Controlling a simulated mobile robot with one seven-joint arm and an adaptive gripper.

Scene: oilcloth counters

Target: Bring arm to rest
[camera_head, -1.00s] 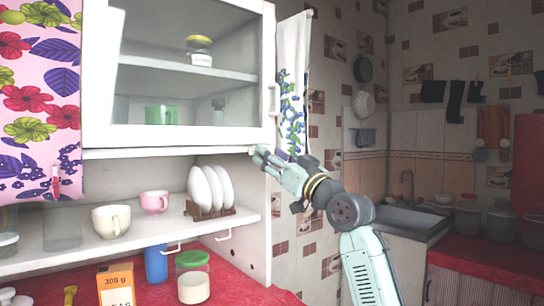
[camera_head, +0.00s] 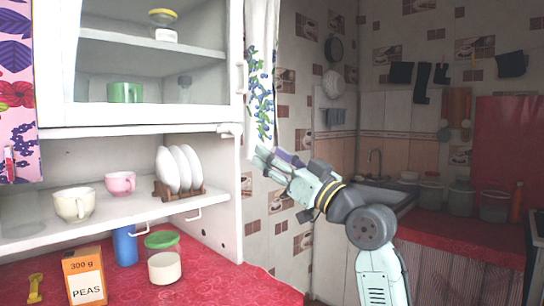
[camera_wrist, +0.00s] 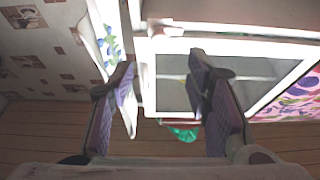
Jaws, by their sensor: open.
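My gripper (camera_head: 270,158) is at the right side of the white cabinet in the head view, in front of the hanging towel. In the wrist view my gripper (camera_wrist: 160,75) shows its two purple-padded fingers wide apart with nothing between them. The arm bends up from the lower right of the head view. The white cabinet (camera_head: 150,131) has a glass door (camera_head: 155,60), which looks shut. The cabinet door also shows beyond the fingers in the wrist view (camera_wrist: 265,55).
A dish rack with plates (camera_head: 178,192), a pink cup (camera_head: 120,184) and a cream cup (camera_head: 74,204) stand on the open shelf. A peas box (camera_head: 84,278) and a green-lidded jar (camera_head: 163,262) stand on the red counter. The towel (camera_head: 261,70) hangs close to my gripper.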

